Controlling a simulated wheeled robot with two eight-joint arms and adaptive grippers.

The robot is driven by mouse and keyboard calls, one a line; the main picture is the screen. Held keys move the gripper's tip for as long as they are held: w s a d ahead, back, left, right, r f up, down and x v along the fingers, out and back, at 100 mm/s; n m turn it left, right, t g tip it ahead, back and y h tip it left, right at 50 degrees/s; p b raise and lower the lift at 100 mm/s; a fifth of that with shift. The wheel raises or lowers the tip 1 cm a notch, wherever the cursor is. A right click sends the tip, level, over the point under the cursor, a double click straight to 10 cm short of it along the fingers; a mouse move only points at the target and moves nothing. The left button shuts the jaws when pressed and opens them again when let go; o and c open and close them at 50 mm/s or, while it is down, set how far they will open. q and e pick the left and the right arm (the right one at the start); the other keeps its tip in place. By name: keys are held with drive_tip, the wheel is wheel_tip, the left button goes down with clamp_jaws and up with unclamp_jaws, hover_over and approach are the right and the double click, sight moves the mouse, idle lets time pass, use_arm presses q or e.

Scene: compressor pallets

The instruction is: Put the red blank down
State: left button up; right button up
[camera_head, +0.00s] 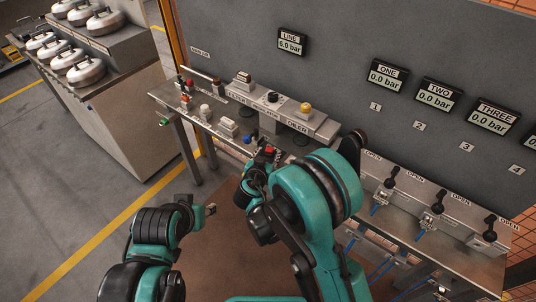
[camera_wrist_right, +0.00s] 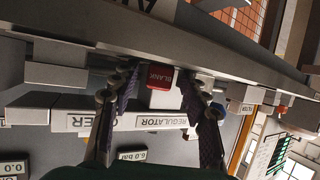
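The red blank (camera_wrist_right: 161,77), with a label reading BLANK, is between the two fingertips of my right gripper (camera_wrist_right: 160,80) in the right wrist view. A narrow gap shows on each side of it, so the fingers look open around it. In the head view the red blank (camera_head: 268,150) is a small red spot at the tip of my right gripper (camera_head: 264,156), by the front of the bench. Whether it rests on the surface is hard to tell. My left gripper (camera_head: 209,209) is away from the bench, over the floor; its finger opening is too small to read.
The metal bench (camera_head: 172,93) along the grey panel carries filter, regulator and oiler blocks (camera_head: 272,108) and several small parts. Valves with black handles (camera_head: 438,204) line the right side. A side table (camera_head: 118,78) with round metal units stands at the upper left.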

drive_tip(key=shift+r, duration=0.1)
drive_tip(key=shift+s+r, duration=0.2)
drive_tip(key=p+v, duration=0.3)
drive_tip(key=v, duration=0.9)
drive_tip(key=s+d+r+n+g, duration=0.1)
drive_tip(key=s+d+r+g, duration=0.15)
drive_tip(key=d, duration=0.45)
drive_tip(key=s+d+r+g, duration=0.1)
drive_tip(key=d+r+g, duration=0.15)
drive_tip(key=d, duration=0.45)
drive_tip(key=s+d+r+n+y, duration=0.1)
drive_tip(key=s+d, duration=0.2)
drive_tip(key=s, duration=0.3)
drive_tip(key=s+d+r+y, duration=0.2)
drive_tip(key=s+d, duration=0.2)
drive_tip(key=s, duration=0.2)
drive_tip(key=shift+s+r+n+g, duration=0.2)
drive_tip(key=shift+r+n+g, duration=0.15)
drive_tip(key=shift+n+g, duration=0.05)
